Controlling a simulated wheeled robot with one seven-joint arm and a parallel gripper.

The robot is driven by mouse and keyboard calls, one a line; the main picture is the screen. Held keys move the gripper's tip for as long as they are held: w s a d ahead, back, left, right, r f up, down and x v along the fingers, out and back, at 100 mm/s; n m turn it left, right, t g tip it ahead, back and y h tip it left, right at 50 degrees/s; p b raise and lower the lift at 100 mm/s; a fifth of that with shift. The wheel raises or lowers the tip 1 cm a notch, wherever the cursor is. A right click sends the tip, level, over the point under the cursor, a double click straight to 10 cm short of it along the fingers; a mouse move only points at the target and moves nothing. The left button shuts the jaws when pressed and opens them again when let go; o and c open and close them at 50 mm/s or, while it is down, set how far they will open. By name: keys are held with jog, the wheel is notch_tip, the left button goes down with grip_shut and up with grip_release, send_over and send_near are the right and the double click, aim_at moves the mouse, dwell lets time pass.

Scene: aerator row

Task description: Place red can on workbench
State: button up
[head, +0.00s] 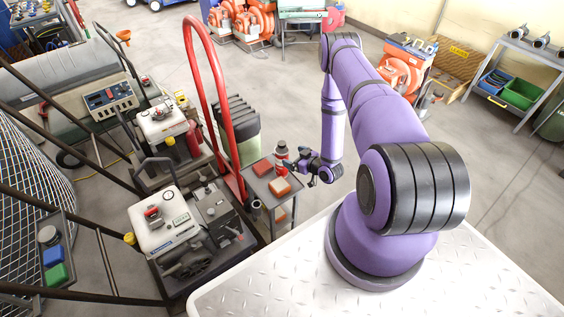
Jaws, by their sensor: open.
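A small can (281,153) with a red body and a dark top stands upright at the back of a small grey side table (262,191). My gripper (292,167) is beside the can, at the table's right edge, with its jaws open. The can's lower part is close behind the fingers. I cannot tell whether they touch it or surround it. A grey table (302,15) stands far back at the top, with red and green items on or around it. I cannot tell which surface is the workbench.
A red block (262,167) and an orange block (280,187) lie on the side table near the can. A tall red hoop handle (211,85) rises at its left. Engine units (166,222) stand further left. Open floor (280,85) lies behind.

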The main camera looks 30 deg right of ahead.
aim_at(287, 153)
jog(key=shift+x, duration=3.75)
jog(key=shift+r, duration=0.1)
jog(key=c, duration=1.4)
jog(key=shift+r, duration=0.1)
